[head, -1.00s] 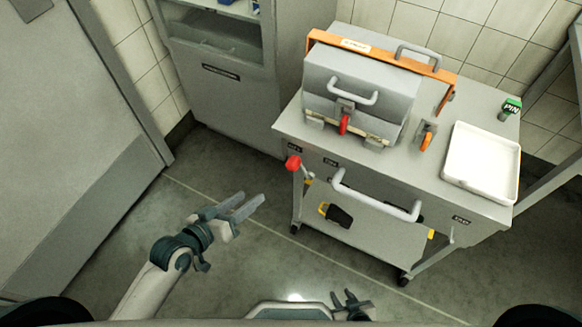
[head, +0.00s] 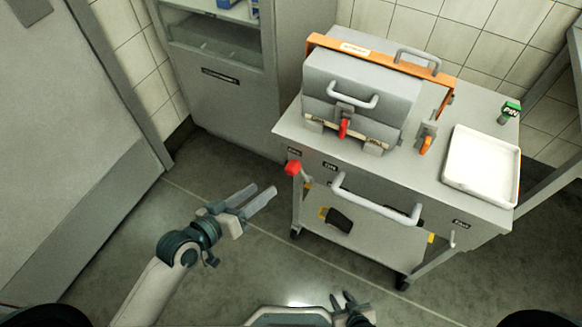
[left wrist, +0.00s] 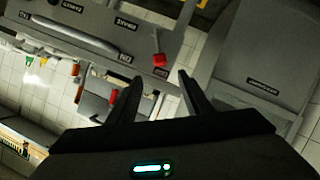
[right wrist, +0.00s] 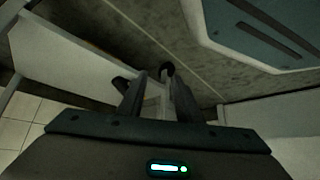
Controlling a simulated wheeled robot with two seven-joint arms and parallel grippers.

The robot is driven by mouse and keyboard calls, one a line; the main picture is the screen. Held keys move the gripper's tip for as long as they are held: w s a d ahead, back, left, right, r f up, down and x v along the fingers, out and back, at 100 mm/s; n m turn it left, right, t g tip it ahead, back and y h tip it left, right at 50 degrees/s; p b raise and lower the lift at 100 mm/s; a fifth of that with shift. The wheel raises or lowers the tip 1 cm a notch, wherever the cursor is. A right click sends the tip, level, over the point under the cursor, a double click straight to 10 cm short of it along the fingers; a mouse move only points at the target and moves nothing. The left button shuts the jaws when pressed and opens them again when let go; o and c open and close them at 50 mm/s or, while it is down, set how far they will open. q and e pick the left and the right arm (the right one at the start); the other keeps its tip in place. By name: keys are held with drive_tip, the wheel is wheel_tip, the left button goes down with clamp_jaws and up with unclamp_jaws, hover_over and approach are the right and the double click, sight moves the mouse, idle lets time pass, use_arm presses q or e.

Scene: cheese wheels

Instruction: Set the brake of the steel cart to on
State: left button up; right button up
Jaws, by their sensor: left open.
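The steel cart (head: 400,170) stands right of centre in the head view. A lever with a red knob (head: 293,167) sticks out at its front left corner, near small dark labels. In the left wrist view the red knob (left wrist: 159,60) shows on a short rod, ahead of and between my fingertips, not touching them. My left gripper (head: 262,194) is open and empty, below and left of the knob; its two fingers also show in the left wrist view (left wrist: 158,80). My right gripper (head: 343,298) is open and empty, low in front of the cart.
On the cart are a grey press box (head: 355,90) with an orange frame (head: 385,60), an orange-handled latch (head: 427,140), a white tray (head: 482,165) and a green PIN tag (head: 511,109). A grey cabinet (head: 215,105) stands behind left. Floor before the cart is clear.

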sight(288, 171)
use_arm(q)
drive_tip(key=p+x, duration=0.1)
drive_tip(key=x, duration=1.3)
drive_tip(key=shift+w+d+f, duration=0.15)
drive_tip(key=shift+w+f, duration=0.05)
use_arm(e)
drive_tip(key=s, duration=0.1)
drive_tip(key=s+d+f, duration=0.1)
drive_tip(key=s+g, duration=0.1)
drive_tip(key=shift+d+f, duration=0.2)
drive_tip(key=shift+f, duration=0.1)
use_arm(q)
clamp_jaws()
